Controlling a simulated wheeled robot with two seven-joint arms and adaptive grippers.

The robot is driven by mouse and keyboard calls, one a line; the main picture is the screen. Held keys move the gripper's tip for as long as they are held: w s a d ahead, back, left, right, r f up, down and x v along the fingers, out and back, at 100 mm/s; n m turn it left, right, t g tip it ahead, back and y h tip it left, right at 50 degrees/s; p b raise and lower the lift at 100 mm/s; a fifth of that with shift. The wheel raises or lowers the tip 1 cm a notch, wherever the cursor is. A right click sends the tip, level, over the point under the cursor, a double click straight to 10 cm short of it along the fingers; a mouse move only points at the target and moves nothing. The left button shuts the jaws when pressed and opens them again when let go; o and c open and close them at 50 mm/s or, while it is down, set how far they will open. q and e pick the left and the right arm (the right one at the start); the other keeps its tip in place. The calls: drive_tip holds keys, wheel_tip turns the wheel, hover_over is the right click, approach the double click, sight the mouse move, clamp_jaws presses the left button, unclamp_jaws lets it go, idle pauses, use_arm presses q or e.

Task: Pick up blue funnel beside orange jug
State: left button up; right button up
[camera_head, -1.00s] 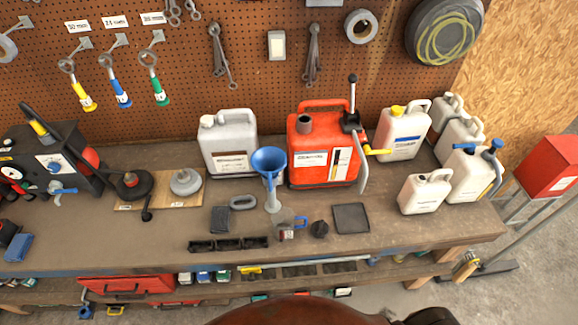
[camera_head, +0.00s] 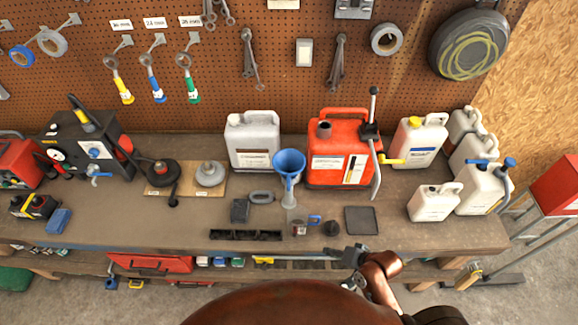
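The blue funnel (camera_head: 289,162) stands upright on the workbench, wide mouth up, its spout going down into a pale stand or neck (camera_head: 289,198). It is just left of the orange jug (camera_head: 322,155), which has an orange handle on top and a dark opening. My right gripper (camera_head: 345,254) is dark and small at the front edge of the bench, below and right of the funnel and apart from it. Its fingers are too small to read. My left gripper is out of view.
A grey-white jug (camera_head: 252,140) stands behind and left of the funnel. A lever pump (camera_head: 373,140) rises at the orange jug's right side. White jugs (camera_head: 433,203) crowd the right end. Small parts, a black tray (camera_head: 246,235) and a dark pad (camera_head: 361,220) lie in front.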

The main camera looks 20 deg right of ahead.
drive_tip(key=w+a+r+m+t+y, duration=0.1)
drive_tip(key=w+a+r+m+y, duration=0.25)
drive_tip(key=r, duration=0.25)
drive_tip(key=m+t+y, duration=0.4)
drive_tip(key=m+t, duration=0.2)
drive_tip(key=m, duration=1.2)
approach(288, 188)
drive_tip(key=w+a+f, duration=0.1)
drive_tip(key=w+f, duration=0.1)
drive_tip(key=shift+m, duration=0.35)
drive_tip(key=p+x, duration=0.1)
drive_tip(key=x, duration=0.1)
drive_tip(key=r+p+x, duration=0.1)
drive_tip(key=x, duration=0.2)
drive_tip(key=p+x, duration=0.2)
drive_tip(key=x, duration=0.1)
drive_tip(key=shift+w+r, duration=0.1)
drive_tip(key=shift+r, duration=0.2)
drive_tip(key=shift+c, duration=0.6)
clamp_jaws()
